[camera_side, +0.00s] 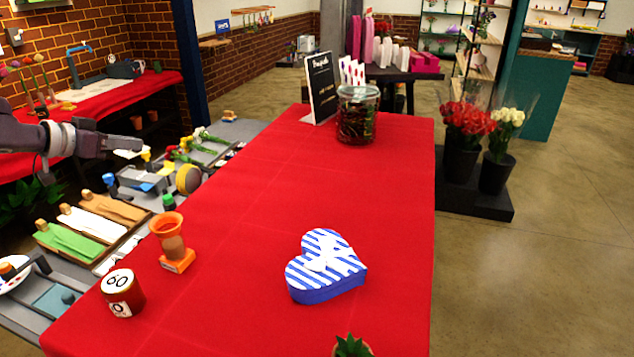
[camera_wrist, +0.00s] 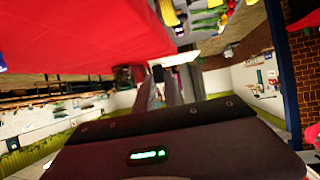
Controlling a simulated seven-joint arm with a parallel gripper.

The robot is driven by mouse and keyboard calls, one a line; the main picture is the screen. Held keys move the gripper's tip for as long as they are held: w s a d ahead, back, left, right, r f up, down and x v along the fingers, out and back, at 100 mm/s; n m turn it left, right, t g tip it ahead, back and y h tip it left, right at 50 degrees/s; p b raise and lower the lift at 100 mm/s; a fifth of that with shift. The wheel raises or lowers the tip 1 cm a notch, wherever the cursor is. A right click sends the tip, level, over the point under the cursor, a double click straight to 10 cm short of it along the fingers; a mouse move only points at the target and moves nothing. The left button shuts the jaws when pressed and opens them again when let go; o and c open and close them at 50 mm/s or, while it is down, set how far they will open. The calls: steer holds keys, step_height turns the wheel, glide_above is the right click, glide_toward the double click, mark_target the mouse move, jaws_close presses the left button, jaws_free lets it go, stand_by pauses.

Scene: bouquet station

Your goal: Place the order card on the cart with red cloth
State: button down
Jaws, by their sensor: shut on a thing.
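My gripper (camera_side: 128,145) is at the left in the side view, over the grey workbench and left of the large red cloth (camera_side: 300,200). It is shut on a thin, pale, flat piece that looks like the order card (camera_side: 124,154), held in the air. In the wrist view my fingers (camera_wrist: 172,75) point away from the camera, and the white edge of the card (camera_wrist: 178,59) shows at their tips. The card's face cannot be read. The red cloth covers a long surface in the middle of the side view and also shows upper left in the wrist view (camera_wrist: 80,35).
On the red cloth stand a striped heart box (camera_side: 325,265), an orange vase (camera_side: 172,240), a red tin marked 60 (camera_side: 122,293), a glass jar (camera_side: 357,115) and a black sign (camera_side: 321,88). The cloth's middle is clear. Another red-clothed table (camera_side: 110,98) is back left.

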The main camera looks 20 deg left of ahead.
steer(key=d+r, duration=0.4)
steer(key=d, duration=1.2)
steer(key=d+r, duration=0.4)
steer(key=d, duration=1.2)
steer(key=n+y, duration=0.7)
glide_above(217, 296)
step_height(217, 296, down, 13)
steer(key=shift+g, duration=0.4)
step_height(217, 296, down, 10)
steer(key=shift+d, duration=0.1)
steer(key=c, duration=1.9)
jaws_free()
steer(key=shift+f, duration=0.15)
steer(key=o, duration=0.5)
steer(key=shift+c, duration=0.2)
